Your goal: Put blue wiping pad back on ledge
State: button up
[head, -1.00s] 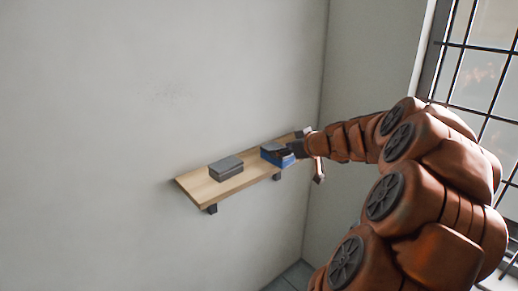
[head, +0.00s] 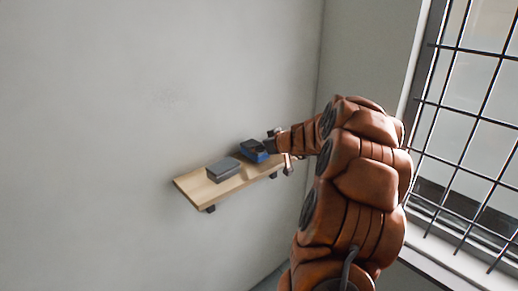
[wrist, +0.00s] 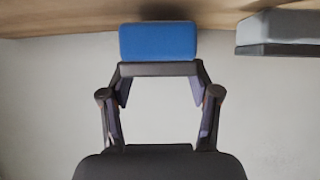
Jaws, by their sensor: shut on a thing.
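The blue wiping pad (head: 254,151), with a dark part on top, is at the right part of the wooden ledge (head: 193,188) on the wall. My gripper (head: 270,146) is shut on the pad from the right. In the wrist view the pad's blue face (wrist: 158,42) lies just beyond my gripper's fingertips (wrist: 160,72), against the wood (wrist: 60,22). A dark bar of the pad spans between the fingers. The pad is at or just above the ledge surface; I cannot tell whether it touches.
A grey block (head: 222,169) sits on the ledge, close to the left of the pad; it also shows in the wrist view (wrist: 278,33). The ledge's left end is bare. A barred window (head: 465,120) is at the right.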

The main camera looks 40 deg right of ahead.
jog(key=shift+f, duration=0.65)
jog(key=shift+f, duration=0.15)
jog(key=o, duration=1.4)
